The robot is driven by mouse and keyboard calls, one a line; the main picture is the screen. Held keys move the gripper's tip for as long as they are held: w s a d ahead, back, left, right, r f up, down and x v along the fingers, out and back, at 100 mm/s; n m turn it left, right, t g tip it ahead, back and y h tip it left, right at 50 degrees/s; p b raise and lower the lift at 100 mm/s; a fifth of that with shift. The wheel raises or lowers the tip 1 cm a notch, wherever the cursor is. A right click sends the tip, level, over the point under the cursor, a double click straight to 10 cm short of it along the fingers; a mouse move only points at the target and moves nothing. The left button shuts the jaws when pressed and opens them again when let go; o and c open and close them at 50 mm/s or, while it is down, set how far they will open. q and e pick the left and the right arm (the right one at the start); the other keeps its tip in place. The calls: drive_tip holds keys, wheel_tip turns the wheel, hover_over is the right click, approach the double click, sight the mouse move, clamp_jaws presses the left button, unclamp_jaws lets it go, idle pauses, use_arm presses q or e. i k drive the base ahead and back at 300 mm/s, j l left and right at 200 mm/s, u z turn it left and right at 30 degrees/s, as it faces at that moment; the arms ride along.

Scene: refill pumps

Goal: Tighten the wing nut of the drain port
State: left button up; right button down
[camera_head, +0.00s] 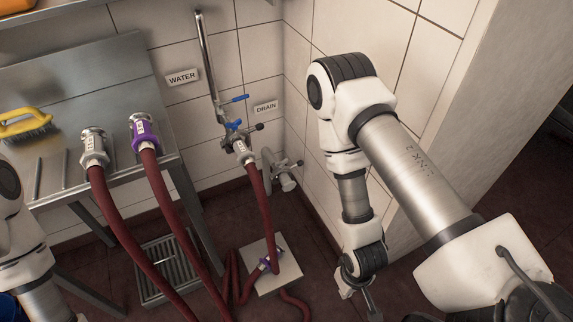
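The drain port (286,181) is a short grey pipe stub low on the wall near the corner, below the DRAIN label (266,107). A small dark-tipped wing nut (299,163) sticks out at its upper right; how tight it sits cannot be told. A dark red hose (257,195) hangs from the water tap beside it and partly overlaps the port area. My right gripper (359,297) points down at the lower middle, right of the port and apart from it; its finger gap is unclear. My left arm shows at the lower left edge, but its gripper is not clearly visible.
The water tap (234,126) has blue levers. Two hose ends, one purple-collared (144,133) and one pale (94,148), rest on the steel counter (75,70). A floor grate (165,268) and a pale floor plate (290,272) lie below. Hoses cross the floor.

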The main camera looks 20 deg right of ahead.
sight(281, 164)
drive_tip(key=i+l+z, duration=0.1)
drive_tip(key=z, duration=0.3)
drive_tip(key=i+l+z, duration=0.15)
drive_tip(key=z, duration=0.25)
drive_tip(key=i+l+z, duration=0.1)
drive_tip(key=z, duration=0.25)
drive_tip(key=i+z, duration=0.25)
drive_tip(key=z, duration=0.15)
